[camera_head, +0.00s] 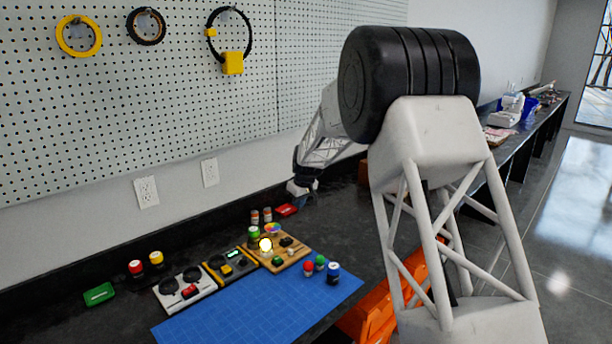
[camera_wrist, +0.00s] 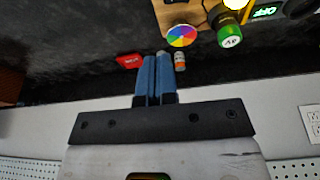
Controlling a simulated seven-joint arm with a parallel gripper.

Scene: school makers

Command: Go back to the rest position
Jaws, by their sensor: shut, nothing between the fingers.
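My gripper (camera_wrist: 153,82) has two blue fingers pressed together, shut and empty, in the wrist view. In the head view my arm rises on the right and bends back over the counter, and the gripper end (camera_head: 302,190) is small and partly hidden behind the arm. It is above the back part of the black counter (camera_head: 215,235), close to a red item (camera_head: 286,210). The red item also shows just past the fingertips in the wrist view (camera_wrist: 129,60). I cannot tell the exact gap between them.
A wooden board (camera_head: 290,262) with a lit bulb (camera_head: 265,246), a grey-white module (camera_head: 184,290), several small jars and a blue mat (camera_head: 262,312) lie left of the arm. A pegboard wall (camera_head: 150,100) stands behind. An orange bin (camera_head: 375,312) is below the counter edge.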

